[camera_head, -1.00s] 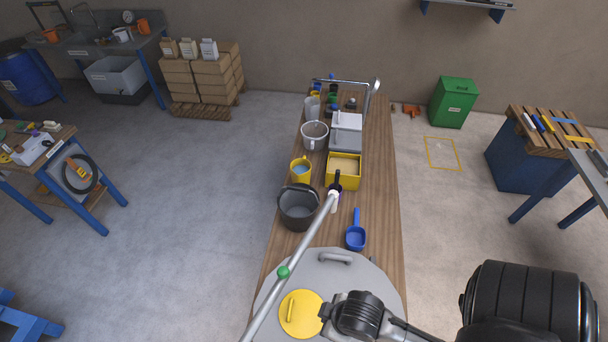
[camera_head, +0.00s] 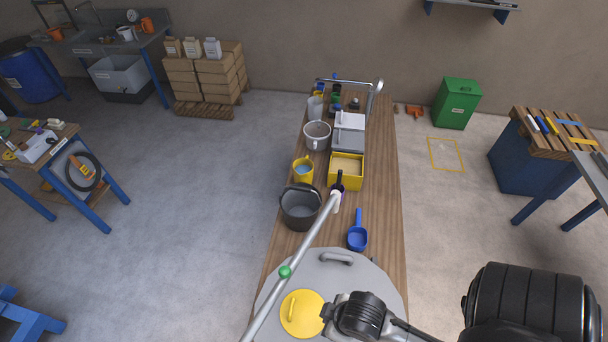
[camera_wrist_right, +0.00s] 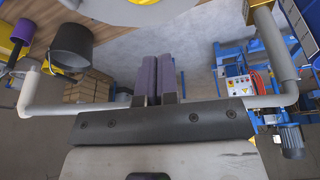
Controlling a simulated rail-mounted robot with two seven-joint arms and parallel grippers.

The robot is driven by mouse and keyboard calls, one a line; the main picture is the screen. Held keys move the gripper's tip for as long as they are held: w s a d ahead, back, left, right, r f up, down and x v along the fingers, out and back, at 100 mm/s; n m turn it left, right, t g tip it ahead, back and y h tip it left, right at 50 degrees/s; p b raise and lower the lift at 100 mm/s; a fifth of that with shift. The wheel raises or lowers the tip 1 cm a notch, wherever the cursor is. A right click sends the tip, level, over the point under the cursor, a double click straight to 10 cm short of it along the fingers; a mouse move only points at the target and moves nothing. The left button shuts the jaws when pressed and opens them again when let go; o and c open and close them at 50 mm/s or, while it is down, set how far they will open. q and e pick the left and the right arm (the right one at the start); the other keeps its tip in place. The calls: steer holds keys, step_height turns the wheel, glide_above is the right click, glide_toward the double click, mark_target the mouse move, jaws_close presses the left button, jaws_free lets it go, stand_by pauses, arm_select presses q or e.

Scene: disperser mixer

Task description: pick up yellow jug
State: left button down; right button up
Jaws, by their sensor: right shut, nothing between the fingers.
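The yellow jug (camera_head: 303,172) stands upright on the long wooden bench in the head view, just behind the dark bucket (camera_head: 301,207) and left of a yellow box (camera_head: 347,171). The inside of its open top looks bluish. My right gripper (camera_wrist_right: 158,75) shows in the right wrist view with its two dark fingers together and nothing between them. The gripper is apart from the dark bucket, which shows at upper left there (camera_wrist_right: 70,42). My left gripper is not in view.
A large grey lid (camera_head: 340,268) with a yellow hatch fills the near end of the bench (camera_head: 385,190). A blue scoop (camera_head: 357,235) lies to the right. A grey pot (camera_head: 317,135) stands beyond the jug. Open floor lies left.

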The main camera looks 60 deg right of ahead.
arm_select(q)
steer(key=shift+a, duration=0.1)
arm_select(e)
steer(key=o, duration=0.8)
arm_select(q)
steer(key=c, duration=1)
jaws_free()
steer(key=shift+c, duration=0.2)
